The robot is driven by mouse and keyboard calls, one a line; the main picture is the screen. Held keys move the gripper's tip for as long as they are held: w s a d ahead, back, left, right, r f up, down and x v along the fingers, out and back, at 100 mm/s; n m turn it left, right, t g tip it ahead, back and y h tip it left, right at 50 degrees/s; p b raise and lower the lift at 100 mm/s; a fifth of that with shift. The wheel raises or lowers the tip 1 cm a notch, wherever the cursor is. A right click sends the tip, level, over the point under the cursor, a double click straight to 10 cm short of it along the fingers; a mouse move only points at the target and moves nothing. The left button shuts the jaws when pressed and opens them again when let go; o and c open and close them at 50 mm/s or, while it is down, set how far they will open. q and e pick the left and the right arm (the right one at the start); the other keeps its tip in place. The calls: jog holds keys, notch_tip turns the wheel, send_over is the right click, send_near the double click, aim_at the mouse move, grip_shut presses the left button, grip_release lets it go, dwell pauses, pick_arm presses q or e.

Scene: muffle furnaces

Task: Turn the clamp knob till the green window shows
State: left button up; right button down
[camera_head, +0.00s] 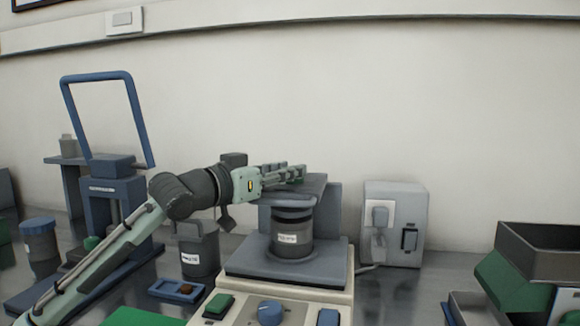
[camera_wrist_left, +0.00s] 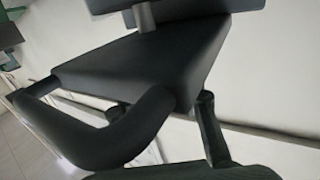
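A jar with a white label (camera_head: 291,238) stands upright on the grey platform (camera_head: 330,268) of a cream machine. A dark clamp arm (camera_head: 314,184) reaches over it from a grey column (camera_head: 328,215). My left gripper (camera_head: 290,174) lies almost level at the clamp arm's top, over the jar. I cannot tell whether it touches the clamp. The clamp knob cannot be made out; my gripper may hide it. I see no green window on the clamp. The left wrist view shows a dark tapered slab (camera_wrist_left: 150,65) close up. The finger gap is unclear. My right gripper is not in view.
The machine's front has a blue dial (camera_head: 270,312) and a green button (camera_head: 218,305). A blue-handled press (camera_head: 115,190) and another labelled jar (camera_head: 199,253) stand left. A grey switch box (camera_head: 394,222) is right, with stacked bins (camera_head: 540,255) beyond.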

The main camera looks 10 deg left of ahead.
pick_arm(q)
jog(key=shift+w+d, duration=0.3)
jog(key=shift+w, duration=0.2)
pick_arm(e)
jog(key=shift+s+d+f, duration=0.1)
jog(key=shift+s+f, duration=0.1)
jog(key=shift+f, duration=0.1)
pick_arm(q)
jog(key=shift+c, duration=0.3)
grip_shut()
